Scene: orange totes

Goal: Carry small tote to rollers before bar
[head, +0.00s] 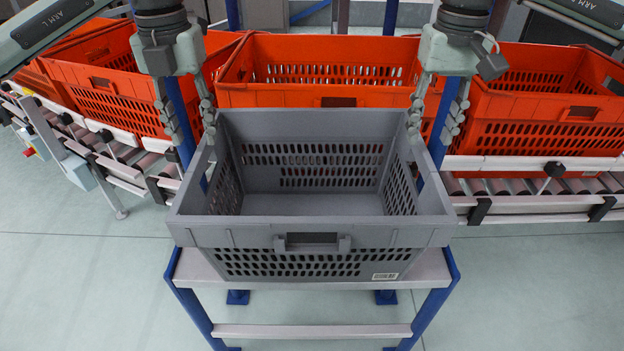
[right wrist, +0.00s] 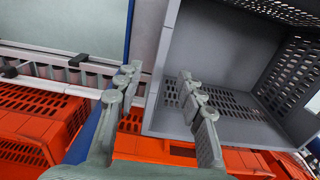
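A grey tote (head: 312,238), open and empty, rests on a small stand (head: 310,266) with blue legs. My left gripper (head: 188,122) is open at its far left corner, fingers apart. My right gripper (head: 434,118) is open at the far right corner. In the right wrist view, the fingers of my right gripper (right wrist: 157,88) are spread, with the grey tote's rim (right wrist: 164,55) between them and a gap visible. Whether any finger touches the tote is unclear. Rollers (head: 535,186) run behind at the right, and more rollers (head: 125,152) run at the left. I cannot make out which part is the bar.
A middle orange tote (head: 300,97), right orange totes (head: 560,115) and left orange totes (head: 110,85) stand in a row behind the grey tote. Orange totes (right wrist: 35,125) also show in the right wrist view. The floor (head: 530,290) in front and beside the stand is clear.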

